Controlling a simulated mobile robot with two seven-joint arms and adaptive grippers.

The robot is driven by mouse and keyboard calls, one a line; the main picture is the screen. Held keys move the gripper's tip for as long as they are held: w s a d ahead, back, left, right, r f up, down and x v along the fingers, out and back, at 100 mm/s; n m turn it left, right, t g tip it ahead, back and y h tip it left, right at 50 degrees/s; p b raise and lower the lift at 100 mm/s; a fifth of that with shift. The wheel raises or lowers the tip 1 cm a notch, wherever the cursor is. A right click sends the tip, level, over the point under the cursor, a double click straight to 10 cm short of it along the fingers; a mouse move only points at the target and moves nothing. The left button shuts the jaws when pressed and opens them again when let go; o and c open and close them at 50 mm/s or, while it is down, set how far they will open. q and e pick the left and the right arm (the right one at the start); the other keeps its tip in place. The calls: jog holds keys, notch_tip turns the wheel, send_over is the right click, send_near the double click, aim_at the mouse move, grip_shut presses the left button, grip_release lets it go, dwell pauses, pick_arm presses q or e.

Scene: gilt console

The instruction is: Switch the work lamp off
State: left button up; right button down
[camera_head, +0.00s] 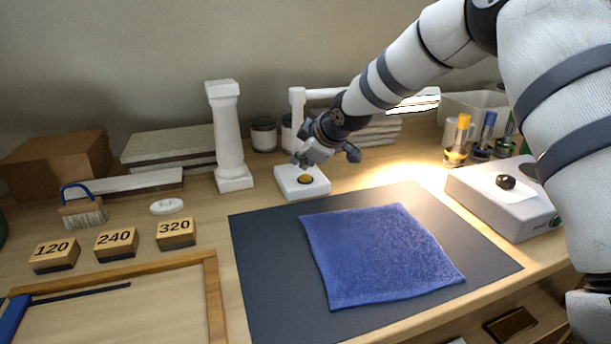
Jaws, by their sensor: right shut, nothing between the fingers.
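The work lamp has a white base (288,190) on the wooden table, with a round amber button (305,179) on top. Its white post (297,104) rises behind the base, and its arm runs right, partly hidden by my right arm, to a glowing head (415,103). A bright pool of light lies on the table below the head, so the lamp is lit. My right gripper (308,160) is shut and empty, just above and behind the button; I cannot tell whether it touches. My left gripper is out of view.
A white column (228,135) stands close left of the lamp base. A dark mat (270,265) with a blue cloth (380,255) lies in front. A white box with a black knob (505,195) stands right. Jars (263,134) stand behind, and numbered blocks (116,243) lie left.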

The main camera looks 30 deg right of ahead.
aim_at(303, 177)
jog(key=shift+f, duration=0.45)
jog(key=shift+f, duration=0.45)
dwell(0.4)
jog(key=shift+r+p, duration=0.3)
jog(key=shift+r, duration=0.7)
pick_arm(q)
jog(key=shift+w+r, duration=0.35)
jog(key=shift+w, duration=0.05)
pick_arm(e)
jog(key=shift+f, duration=0.1)
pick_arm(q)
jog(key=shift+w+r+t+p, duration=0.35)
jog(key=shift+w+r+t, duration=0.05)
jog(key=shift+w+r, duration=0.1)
pick_arm(e)
notch_tip(303, 177, up, 6)
